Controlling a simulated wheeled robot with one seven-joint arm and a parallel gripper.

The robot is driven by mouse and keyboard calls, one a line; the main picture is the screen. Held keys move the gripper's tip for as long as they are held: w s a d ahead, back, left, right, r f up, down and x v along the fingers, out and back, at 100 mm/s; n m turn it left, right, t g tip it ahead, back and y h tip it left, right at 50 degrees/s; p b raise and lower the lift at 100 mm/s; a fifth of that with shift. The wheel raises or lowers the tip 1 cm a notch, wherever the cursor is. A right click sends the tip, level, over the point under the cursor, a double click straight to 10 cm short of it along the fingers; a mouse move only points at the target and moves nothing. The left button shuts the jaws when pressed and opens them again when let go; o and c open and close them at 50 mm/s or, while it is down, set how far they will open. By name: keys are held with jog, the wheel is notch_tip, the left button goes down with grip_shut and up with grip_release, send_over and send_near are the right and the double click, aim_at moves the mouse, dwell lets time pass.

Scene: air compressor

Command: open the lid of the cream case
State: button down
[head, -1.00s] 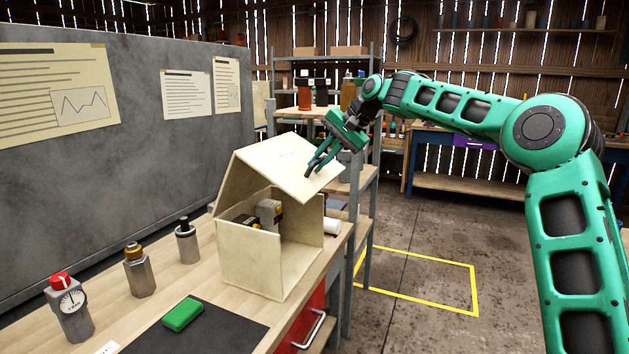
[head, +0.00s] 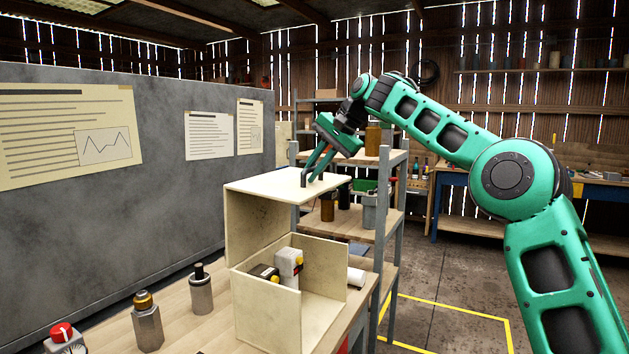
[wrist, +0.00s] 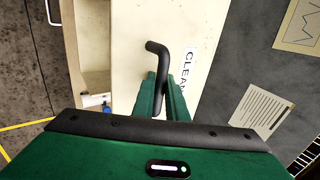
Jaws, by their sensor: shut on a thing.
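The cream case (head: 268,315) stands on the wooden bench, its inside showing from the front. Its lid (head: 275,186) is raised well above the box and lies roughly level in the head view. My gripper (head: 311,178) is over the lid's right part. In the wrist view my gripper (wrist: 161,95) is shut on the black bent handle (wrist: 158,60) on the lid (wrist: 140,25). The handle stands beside a label that reads "CLEAN". Inside the case sit a grey-white part (head: 289,265) and a dark part with yellow (head: 264,273).
A metal fitting with a brass top (head: 147,325), a dark-topped cylinder (head: 201,290) and a red-knobbed gauge (head: 64,338) stand left of the case. A grey partition (head: 165,215) rises behind. A shelf rack (head: 395,200) stands close to the right. Floor beyond is open.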

jog(key=shift+w+r, duration=0.2)
jog(key=shift+r, duration=0.05)
jog(key=c, duration=2)
grip_release()
jog(key=shift+w+d, duration=0.1)
jog(key=shift+c, duration=0.2)
jog(key=v, duration=1)
jog(key=shift+r, duration=0.35)
jog(key=shift+d, duration=0.1)
